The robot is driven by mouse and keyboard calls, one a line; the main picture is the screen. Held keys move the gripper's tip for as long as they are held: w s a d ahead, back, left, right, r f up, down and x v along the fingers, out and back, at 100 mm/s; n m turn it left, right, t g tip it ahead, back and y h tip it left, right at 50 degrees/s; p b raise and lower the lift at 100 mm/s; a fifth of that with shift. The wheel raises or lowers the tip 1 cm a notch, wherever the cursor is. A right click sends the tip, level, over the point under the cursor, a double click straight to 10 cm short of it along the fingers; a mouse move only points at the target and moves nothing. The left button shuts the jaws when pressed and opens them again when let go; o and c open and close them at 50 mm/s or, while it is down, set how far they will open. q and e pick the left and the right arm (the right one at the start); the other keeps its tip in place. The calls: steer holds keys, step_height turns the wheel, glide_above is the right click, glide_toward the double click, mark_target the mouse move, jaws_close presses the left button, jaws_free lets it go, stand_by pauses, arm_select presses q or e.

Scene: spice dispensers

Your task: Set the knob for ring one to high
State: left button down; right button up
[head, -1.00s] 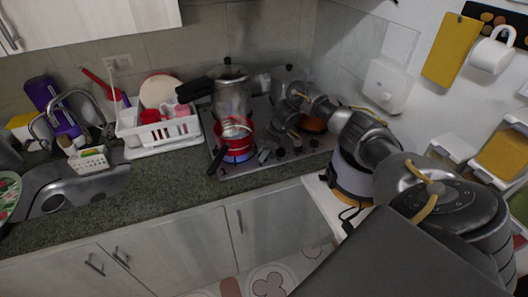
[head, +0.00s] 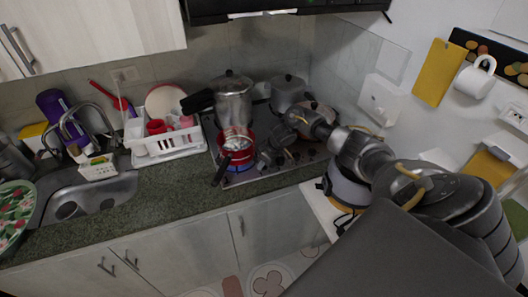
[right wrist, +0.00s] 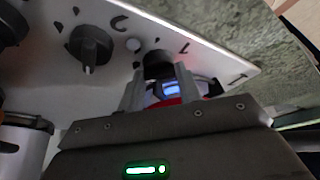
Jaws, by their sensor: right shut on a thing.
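The stove top (head: 243,178) has a row of dark knobs along its front edge. In the right wrist view, my right gripper (right wrist: 158,82) is shut on one black knob (right wrist: 158,62). A second black knob (right wrist: 90,45) stands free to its left on the pale panel. In the head view, my right gripper (head: 266,160) is at the stove's front edge, just right of the red pot (head: 236,145), and hides the held knob. Blue shows at the pot's base. I cannot read any ring label or the held knob's setting. My left gripper is out of view.
A tall metal pot (head: 233,103) stands behind the red pot, whose dark handle (head: 221,172) points toward the front. A white dish rack (head: 168,146) is left of the stove, beyond it a sink (head: 92,196). The counter (head: 170,195) in front is clear.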

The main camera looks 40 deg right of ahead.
steer(key=o, duration=1)
steer(key=b+v, duration=0.1)
steer(key=v, duration=1)
steer(key=shift+w+f, duration=0.1)
